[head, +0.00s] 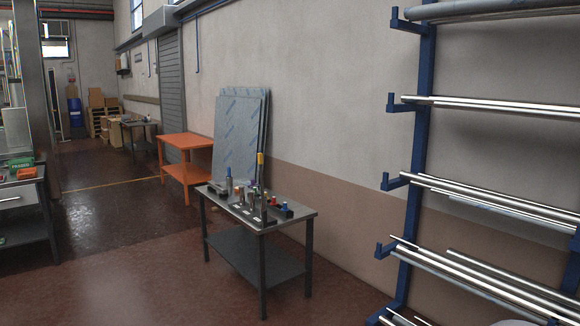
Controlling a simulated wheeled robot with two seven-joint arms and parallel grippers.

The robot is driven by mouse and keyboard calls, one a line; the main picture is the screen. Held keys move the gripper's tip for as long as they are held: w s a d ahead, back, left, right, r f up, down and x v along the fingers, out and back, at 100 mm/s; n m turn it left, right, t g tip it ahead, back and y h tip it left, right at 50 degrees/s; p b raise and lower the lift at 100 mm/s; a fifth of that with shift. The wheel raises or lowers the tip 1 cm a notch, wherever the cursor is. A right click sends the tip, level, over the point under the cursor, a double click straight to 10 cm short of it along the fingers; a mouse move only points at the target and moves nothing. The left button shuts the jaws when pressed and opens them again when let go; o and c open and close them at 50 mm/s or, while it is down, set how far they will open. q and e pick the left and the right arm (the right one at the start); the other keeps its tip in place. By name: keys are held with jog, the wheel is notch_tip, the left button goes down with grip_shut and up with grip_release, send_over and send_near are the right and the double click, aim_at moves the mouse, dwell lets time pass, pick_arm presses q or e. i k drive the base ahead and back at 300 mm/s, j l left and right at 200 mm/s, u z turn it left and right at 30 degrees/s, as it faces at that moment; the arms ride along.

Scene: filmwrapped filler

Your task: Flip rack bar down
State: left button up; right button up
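A blue metal rack (415,185) stands at the right against the wall. Its short arms stick out to the left and carry long shiny metal bars and tubes (490,192) on several levels. I cannot tell which part is the rack bar that flips. Several film-wrapped sheets (237,135) lean upright against the wall behind a small grey table. A thin dark upright post with a yellow part (261,159) stands in front of the sheets. Neither of my grippers is in view.
The small grey table (297,217) holds several small tools and holders. An orange table (185,143) stands farther back. A workbench with a drawer (20,195) is at the left edge. The reddish floor (130,285) in front is clear.

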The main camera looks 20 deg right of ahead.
aim_at(260, 155)
jog(key=i+l+z, duration=0.1)
jog(key=i+l, duration=0.15)
jog(key=i, duration=0.35)
jog(key=i+l+z, duration=0.15)
jog(key=i, duration=0.5)
jog(key=i+l+z, duration=0.1)
jog(key=i+l, duration=0.15)
jog(key=i, duration=0.4)
